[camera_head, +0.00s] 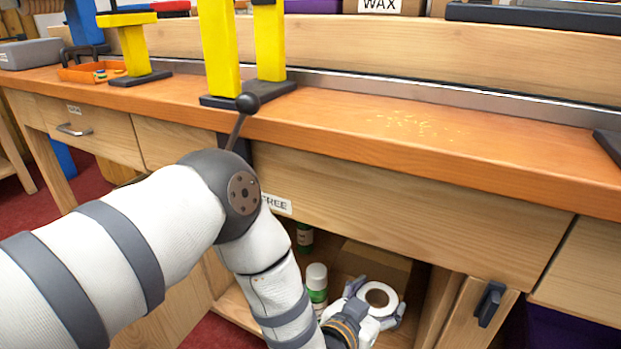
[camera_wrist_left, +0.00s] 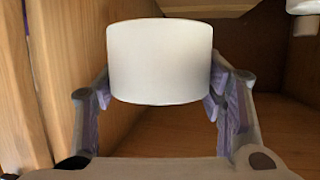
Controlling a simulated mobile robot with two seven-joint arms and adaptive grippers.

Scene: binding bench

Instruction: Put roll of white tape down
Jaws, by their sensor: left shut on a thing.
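The roll of white tape (camera_head: 377,298) is inside an open compartment under the bench, held by my left gripper (camera_head: 374,312). In the left wrist view the roll (camera_wrist_left: 160,62) sits between the two fingers of the left gripper (camera_wrist_left: 160,100), which touch it on both sides. The wooden compartment floor (camera_wrist_left: 270,125) shows beyond and below it. I cannot tell whether the roll touches the floor. My right gripper is not in view.
A white-capped green bottle (camera_head: 317,285) stands left of the gripper, with another green container (camera_head: 305,238) behind it. A cardboard box (camera_head: 375,262) is at the back. An open door with a dark handle (camera_head: 490,304) is at the right. The benchtop (camera_head: 340,120) overhangs the compartment.

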